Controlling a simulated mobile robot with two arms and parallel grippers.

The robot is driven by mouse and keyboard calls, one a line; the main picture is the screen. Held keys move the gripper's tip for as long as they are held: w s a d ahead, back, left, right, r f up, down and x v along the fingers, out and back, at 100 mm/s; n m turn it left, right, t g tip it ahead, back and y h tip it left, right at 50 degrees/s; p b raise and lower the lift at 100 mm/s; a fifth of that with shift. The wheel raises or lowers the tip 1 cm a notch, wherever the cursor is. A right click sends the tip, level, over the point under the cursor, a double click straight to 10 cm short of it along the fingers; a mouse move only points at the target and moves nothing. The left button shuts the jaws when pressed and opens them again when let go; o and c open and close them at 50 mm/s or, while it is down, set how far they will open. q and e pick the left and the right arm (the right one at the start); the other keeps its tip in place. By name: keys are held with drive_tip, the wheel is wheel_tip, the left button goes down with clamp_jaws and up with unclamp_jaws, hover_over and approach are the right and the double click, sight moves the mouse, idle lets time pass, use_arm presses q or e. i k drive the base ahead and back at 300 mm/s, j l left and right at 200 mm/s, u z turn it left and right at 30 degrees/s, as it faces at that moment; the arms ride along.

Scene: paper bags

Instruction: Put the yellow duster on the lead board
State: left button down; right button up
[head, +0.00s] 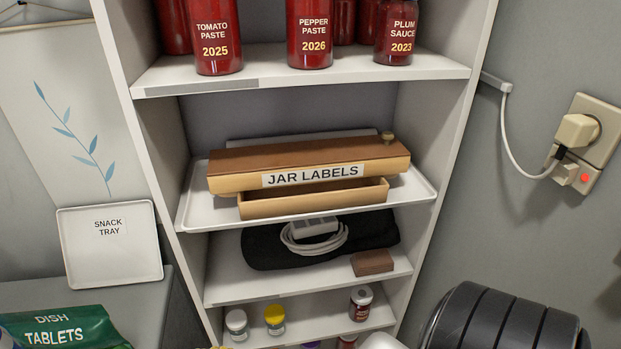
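No yellow duster can be made out for sure. A small sliver of yellow (216,347) shows at the bottom edge, too cut off to identify. A coiled white lead (314,240) with a pale block-shaped end lies on a dark cloth-like piece (262,248) on the shelf below the label box. I cannot tell whether this dark piece is the lead board. Neither of my grippers is in the head view.
A wooden JAR LABELS box (300,162) stands on a white tray (420,190), its drawer (315,199) partly out. A brown block (373,262) lies right of the lead. Small jars (274,319) stand below. A black ribbed object (500,320) is at lower right.

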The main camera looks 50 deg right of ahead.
sight(230, 290)
drive_tip(key=i+l, duration=0.15)
drive_tip(key=l, duration=0.15)
drive_tip(key=i+l, duration=0.1)
drive_tip(key=l, duration=0.25)
drive_tip(key=i+l, duration=0.15)
drive_tip(key=l, duration=0.15)
drive_tip(key=i+l, duration=0.1)
drive_tip(key=l, duration=0.2)
